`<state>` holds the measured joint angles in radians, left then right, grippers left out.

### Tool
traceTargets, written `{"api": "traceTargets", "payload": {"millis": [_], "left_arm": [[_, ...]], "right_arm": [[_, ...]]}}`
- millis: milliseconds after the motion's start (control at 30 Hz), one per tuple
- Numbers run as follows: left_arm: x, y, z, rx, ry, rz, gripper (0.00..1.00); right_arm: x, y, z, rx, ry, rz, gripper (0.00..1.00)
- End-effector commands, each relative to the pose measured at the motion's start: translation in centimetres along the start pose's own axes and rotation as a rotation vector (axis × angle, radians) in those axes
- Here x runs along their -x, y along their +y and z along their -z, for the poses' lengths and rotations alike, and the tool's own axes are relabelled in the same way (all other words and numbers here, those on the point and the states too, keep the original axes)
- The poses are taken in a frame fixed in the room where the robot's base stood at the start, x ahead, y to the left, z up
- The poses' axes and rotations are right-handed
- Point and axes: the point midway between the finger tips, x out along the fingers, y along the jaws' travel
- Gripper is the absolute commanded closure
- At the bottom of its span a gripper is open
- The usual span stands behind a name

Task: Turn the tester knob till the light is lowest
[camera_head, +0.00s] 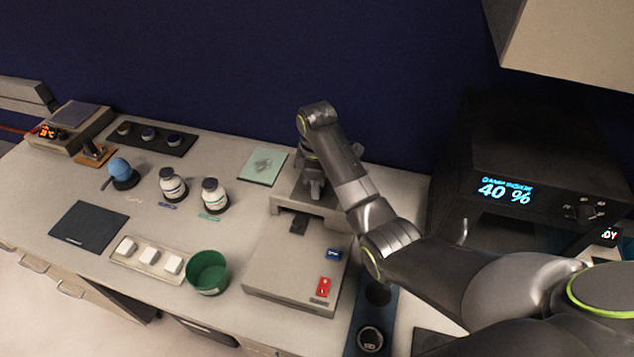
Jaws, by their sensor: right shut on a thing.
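The grey box with a raised back part, which looks like the tester (275,270), stands at the middle of the bench. It has a dark slot, a blue label or button and a red switch on top. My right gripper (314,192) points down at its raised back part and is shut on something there. The fingers and arm hide what is held; I cannot make out a knob there. No lit lamp shows clearly on the box. My left gripper is not in view.
A black unit (540,190) at the right has a "40 %" display (505,190) and a dial. A green cup (208,272), white blocks on a tray (148,258) and two bottles stand left of the box. A green pad (263,166) lies behind.

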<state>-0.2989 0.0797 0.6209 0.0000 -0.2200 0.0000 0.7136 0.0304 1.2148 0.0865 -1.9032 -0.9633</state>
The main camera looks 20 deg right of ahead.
Motion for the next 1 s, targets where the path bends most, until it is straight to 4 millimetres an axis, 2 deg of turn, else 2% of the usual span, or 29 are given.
{"api": "traceTargets", "payload": {"millis": [1000], "left_arm": [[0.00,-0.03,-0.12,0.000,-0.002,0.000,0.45]], "right_arm": [[-0.03,-0.04,0.05,0.964,0.002,0.000,0.89]]}}
